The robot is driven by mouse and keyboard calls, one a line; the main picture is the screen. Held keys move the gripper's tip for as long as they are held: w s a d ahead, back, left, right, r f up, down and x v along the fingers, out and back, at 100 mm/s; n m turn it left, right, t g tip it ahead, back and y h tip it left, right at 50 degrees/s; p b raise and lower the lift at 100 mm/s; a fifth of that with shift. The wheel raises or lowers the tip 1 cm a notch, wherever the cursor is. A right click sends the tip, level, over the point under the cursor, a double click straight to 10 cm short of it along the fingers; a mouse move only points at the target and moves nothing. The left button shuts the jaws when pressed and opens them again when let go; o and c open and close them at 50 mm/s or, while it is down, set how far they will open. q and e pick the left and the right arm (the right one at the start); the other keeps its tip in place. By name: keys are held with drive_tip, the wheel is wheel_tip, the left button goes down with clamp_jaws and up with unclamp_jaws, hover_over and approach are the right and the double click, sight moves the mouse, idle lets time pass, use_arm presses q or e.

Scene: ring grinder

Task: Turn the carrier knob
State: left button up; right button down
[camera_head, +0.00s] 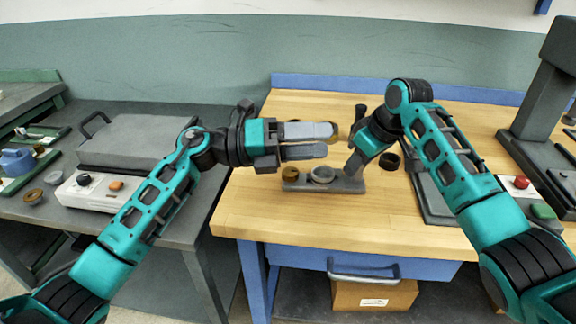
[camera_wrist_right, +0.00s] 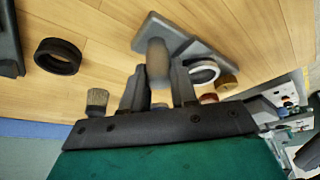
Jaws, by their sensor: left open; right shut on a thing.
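The grey carrier plate (camera_head: 338,186) lies on the wooden bench and bears a pale ring (camera_head: 322,174) and a brass-coloured piece (camera_head: 290,173). In the right wrist view, a grey-brown cylindrical knob (camera_wrist_right: 157,62) stands on the plate (camera_wrist_right: 178,35) between the fingertips. My right gripper (camera_head: 354,172) is shut on this knob at the plate's right end; its fingers hide the knob in the head view. My left gripper (camera_head: 318,141) is open above and behind the plate, its fingers pointing right. A brownish round thing (camera_head: 334,131) shows by its upper fingertip; whether they touch is unclear.
A black ring (camera_head: 389,161) lies right of my right gripper; it also shows in the wrist view (camera_wrist_right: 58,57). A brush-like thing (camera_wrist_right: 97,101) stands nearby. A tall dark machine (camera_head: 540,100) stands at right. A grey-lidded box (camera_head: 135,143) is on the left bench. The front wood is clear.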

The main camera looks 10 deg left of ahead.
use_arm(q)
drive_tip(key=w+f+m+g+y, duration=0.1)
drive_tip(key=f+m+g+y, duration=0.1)
drive_tip(key=m+y, duration=0.3)
drive_tip(key=m+t+y, duration=0.1)
drive_tip(key=m+y, duration=0.2)
drive_tip(key=y, duration=0.7)
approach(290, 171)
drive_tip(key=x, duration=0.8)
drive_tip(key=shift+w+d+f, duration=0.1)
drive_tip(key=shift+f, duration=0.15)
drive_tip(key=shift+c, duration=0.2)
drive_tip(key=c, duration=1)
drive_tip(key=shift+c, duration=0.2)
